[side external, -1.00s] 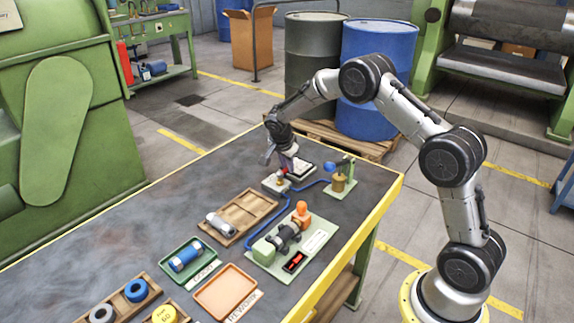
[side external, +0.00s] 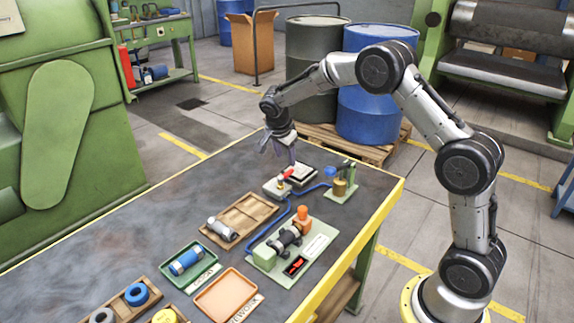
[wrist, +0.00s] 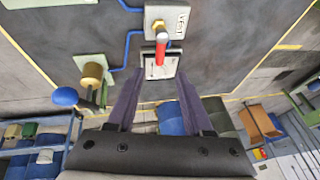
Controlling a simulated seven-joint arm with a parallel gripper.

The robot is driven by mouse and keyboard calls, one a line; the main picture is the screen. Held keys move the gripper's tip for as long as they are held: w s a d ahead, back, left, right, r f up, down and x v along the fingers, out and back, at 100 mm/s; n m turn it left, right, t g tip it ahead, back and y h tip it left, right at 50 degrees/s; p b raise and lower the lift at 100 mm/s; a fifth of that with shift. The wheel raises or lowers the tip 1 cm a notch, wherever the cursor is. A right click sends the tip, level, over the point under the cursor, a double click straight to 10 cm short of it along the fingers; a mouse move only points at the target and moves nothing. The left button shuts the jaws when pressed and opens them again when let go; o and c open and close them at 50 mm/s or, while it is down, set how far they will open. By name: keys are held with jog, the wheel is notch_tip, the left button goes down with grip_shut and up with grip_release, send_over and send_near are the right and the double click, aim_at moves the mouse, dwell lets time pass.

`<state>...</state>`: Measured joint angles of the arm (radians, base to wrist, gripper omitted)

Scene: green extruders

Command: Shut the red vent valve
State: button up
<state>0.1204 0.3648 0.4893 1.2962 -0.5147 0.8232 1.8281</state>
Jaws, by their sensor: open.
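The red vent valve (side external: 287,174) stands on a light grey block (side external: 273,189) near the far end of the bench. In the wrist view, its red handle (wrist: 161,50) runs from a brass stem down the picture toward me, reaching over a white-faced panel (wrist: 152,72). The block beside the stem bears an upside-down label that seems to read VENT. My gripper (side external: 278,154) is open and empty, above and behind the valve. In the wrist view, my gripper's fingers (wrist: 158,85) are spread apart, with the handle's tip just beyond the gap, apart from both.
Blue hose (side external: 258,222) runs from the valve block along the bench. A brass fitting with a blue knob (side external: 340,187) stands to the right.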

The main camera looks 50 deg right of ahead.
jog(key=v, duration=0.6)
